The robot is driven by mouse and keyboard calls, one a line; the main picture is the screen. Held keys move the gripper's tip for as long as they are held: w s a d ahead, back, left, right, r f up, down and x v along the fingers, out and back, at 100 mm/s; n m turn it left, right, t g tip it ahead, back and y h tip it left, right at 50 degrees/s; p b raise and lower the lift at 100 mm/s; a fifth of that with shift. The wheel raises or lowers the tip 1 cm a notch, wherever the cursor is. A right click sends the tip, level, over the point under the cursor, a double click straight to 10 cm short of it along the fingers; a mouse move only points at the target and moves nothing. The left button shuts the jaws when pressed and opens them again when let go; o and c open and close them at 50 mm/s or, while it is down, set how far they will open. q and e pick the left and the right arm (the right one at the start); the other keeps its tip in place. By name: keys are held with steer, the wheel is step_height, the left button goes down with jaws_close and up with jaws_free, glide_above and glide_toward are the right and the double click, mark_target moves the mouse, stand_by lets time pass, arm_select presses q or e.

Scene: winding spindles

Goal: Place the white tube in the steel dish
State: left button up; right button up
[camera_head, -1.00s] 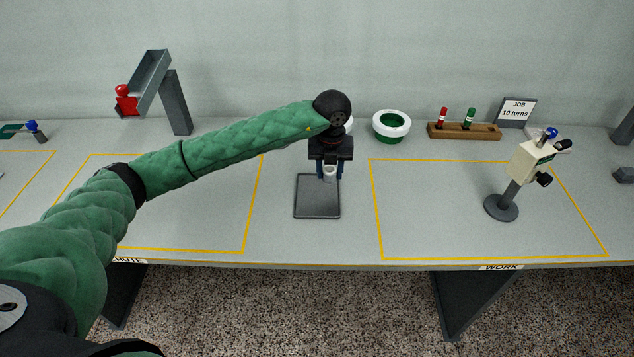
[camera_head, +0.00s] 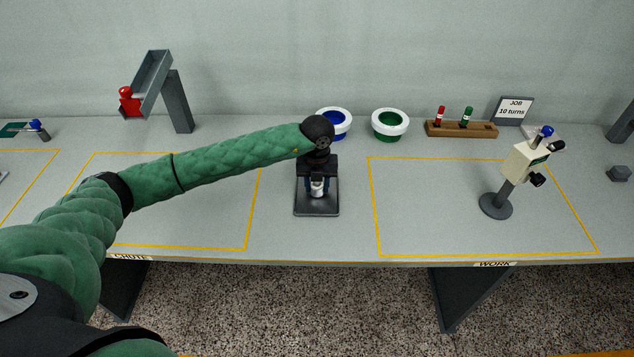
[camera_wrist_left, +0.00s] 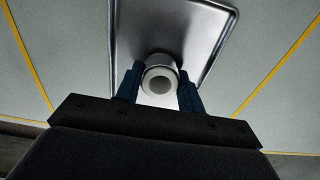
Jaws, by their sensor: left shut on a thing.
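The white tube (camera_head: 317,188) is upright between the fingers of my left gripper (camera_head: 317,184), which is shut on it. In the left wrist view the tube (camera_wrist_left: 160,80) shows its round open end between the two blue fingers (camera_wrist_left: 159,88). The steel dish (camera_head: 317,209) is a shallow rectangular tray on the table, and the tube is over it. The dish also shows in the left wrist view (camera_wrist_left: 207,22) behind the tube. I cannot tell whether the tube's bottom touches the dish. My right gripper is not in view.
A blue-and-white bowl (camera_head: 336,122) and a green-and-white bowl (camera_head: 390,124) stand behind. A wooden rack (camera_head: 461,130) holds a red and a green piece. A cream winding device on a stand (camera_head: 522,162) is at right. A grey chute (camera_head: 152,82) with a red piece stands at left.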

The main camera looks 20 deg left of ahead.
arm_select(q)
steer(key=shift+f, duration=0.1)
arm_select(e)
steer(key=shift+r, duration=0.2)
arm_select(q)
steer(key=o, duration=0.9)
steer(key=shift+o, duration=0.2)
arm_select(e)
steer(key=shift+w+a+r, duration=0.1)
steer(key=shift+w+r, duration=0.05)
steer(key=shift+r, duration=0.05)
arm_select(q)
steer(key=shift+r, duration=0.4)
step_height(320, 180, up, 12)
steer(key=b, duration=0.4)
steer(key=shift+f, duration=0.25)
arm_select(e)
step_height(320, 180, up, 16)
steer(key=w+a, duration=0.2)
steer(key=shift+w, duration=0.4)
arm_select(q)
steer(key=shift+f, duration=0.1)
